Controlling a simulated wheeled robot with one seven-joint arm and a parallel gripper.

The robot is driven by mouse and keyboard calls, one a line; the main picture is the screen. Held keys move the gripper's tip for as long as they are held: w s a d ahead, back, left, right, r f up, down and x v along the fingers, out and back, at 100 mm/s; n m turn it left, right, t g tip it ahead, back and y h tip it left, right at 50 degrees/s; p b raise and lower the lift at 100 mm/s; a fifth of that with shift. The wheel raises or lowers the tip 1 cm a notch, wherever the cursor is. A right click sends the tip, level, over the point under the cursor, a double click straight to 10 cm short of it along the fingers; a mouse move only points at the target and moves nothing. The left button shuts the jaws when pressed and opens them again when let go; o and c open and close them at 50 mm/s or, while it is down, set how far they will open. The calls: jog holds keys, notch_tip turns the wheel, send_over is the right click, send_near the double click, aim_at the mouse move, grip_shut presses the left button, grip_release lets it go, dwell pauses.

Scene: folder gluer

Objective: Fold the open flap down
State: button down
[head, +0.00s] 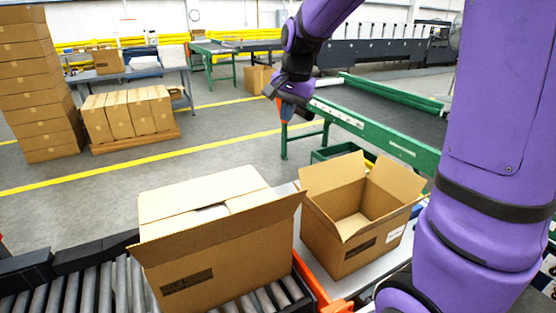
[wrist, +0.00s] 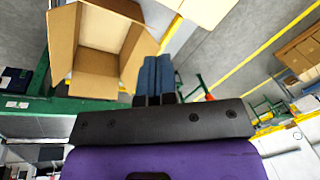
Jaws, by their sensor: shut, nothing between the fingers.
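The left cardboard box (head: 215,270) sits on the roller conveyor in the head view. Its near long flap (head: 225,231) stands open along the near side, leaning somewhat outward. Its other top flaps (head: 200,196) look folded in, with a gap between them. My gripper (head: 287,108) hangs in the air beyond and above the boxes, apart from the flap. In the wrist view its blue fingers (wrist: 157,70) are side by side, shut and empty. Part of a cardboard box (wrist: 200,8) shows at the top edge of the wrist view.
A second, empty box (head: 350,245) with raised flaps stands right of the first; it also shows in the wrist view (wrist: 93,60). A green-framed conveyor (head: 375,130) lies behind. Stacked cartons (head: 38,90) stand far left. Floor behind the left box is clear.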

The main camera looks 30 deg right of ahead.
aim_at(203, 212)
jog(key=w+d+f+m+g, duration=0.1)
jog(key=w+d+f+m, duration=0.2)
jog(key=w+f, duration=0.5)
jog(key=w+d+f+m+g, duration=0.1)
jog(key=w+d+f+m, duration=0.2)
jog(key=f, duration=1.3)
jog(key=w+m, duration=0.2)
jog(key=w, duration=0.3)
jog(key=shift+w+d+h, duration=0.2)
jog(key=shift+w+h, duration=0.15)
jog(key=shift+h, duration=0.05)
jog(key=shift+f, duration=7.65)
jog(key=shift+a, duration=16.3)
jog(key=shift+d, duration=2.05)
